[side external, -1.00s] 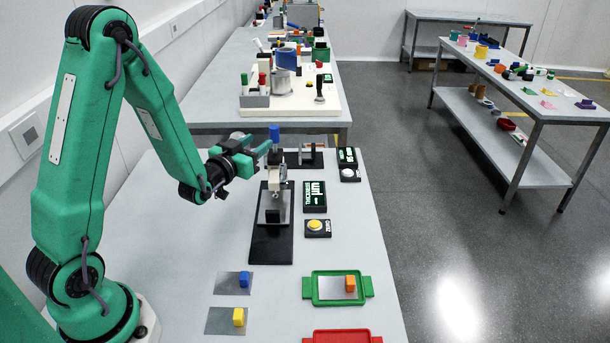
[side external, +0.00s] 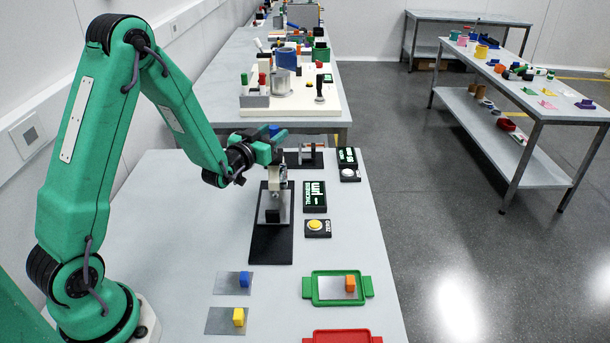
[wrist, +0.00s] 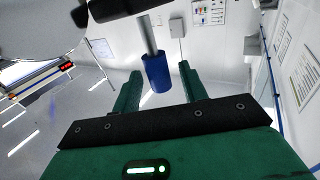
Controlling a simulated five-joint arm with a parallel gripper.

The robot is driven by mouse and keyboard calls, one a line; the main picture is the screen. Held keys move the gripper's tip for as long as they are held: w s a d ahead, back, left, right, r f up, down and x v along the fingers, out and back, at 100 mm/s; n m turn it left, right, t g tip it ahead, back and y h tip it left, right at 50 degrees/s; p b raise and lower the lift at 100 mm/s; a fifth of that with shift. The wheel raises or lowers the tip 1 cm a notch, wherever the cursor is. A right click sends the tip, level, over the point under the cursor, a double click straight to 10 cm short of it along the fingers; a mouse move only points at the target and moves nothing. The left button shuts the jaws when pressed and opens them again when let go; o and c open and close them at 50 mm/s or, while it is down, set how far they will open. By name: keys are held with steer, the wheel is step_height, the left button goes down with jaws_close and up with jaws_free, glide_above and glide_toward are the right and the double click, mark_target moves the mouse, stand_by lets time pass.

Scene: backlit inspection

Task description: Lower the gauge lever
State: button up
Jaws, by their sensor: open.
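The gauge lever shows in the wrist view as a blue cylindrical knob (wrist: 156,73) on a grey rod, reaching down from a dark part at the top edge. In the side view only a bit of the blue knob (side external: 274,130) shows; my gripper hides the rest. My gripper (side external: 276,144) is open at the top of the gauge stand (side external: 270,246), which has a black base. In the wrist view the knob lies between the two green fingers of my gripper (wrist: 159,88), with visible gaps on both sides. Contact cannot be told.
A black display with green characters (side external: 315,196) and a yellow button (side external: 317,226) stand right of the gauge. A second display (side external: 347,157) and a white button (side external: 350,174) are farther back.

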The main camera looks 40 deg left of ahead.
steer(key=shift+w+a, duration=0.15)
steer(key=shift+w, duration=0.55)
jaws_close()
steer(key=shift+s, duration=0.1)
steer(key=shift+s+d+f+m+t, duration=0.1)
steer(key=shift+s+d+m+t, duration=0.25)
steer(key=shift+m+t, duration=0.25)
steer(key=shift+s+d+f+m+t, duration=0.1)
steer(key=shift+s+d+m+t, duration=0.25)
steer(key=shift+t, duration=0.35)
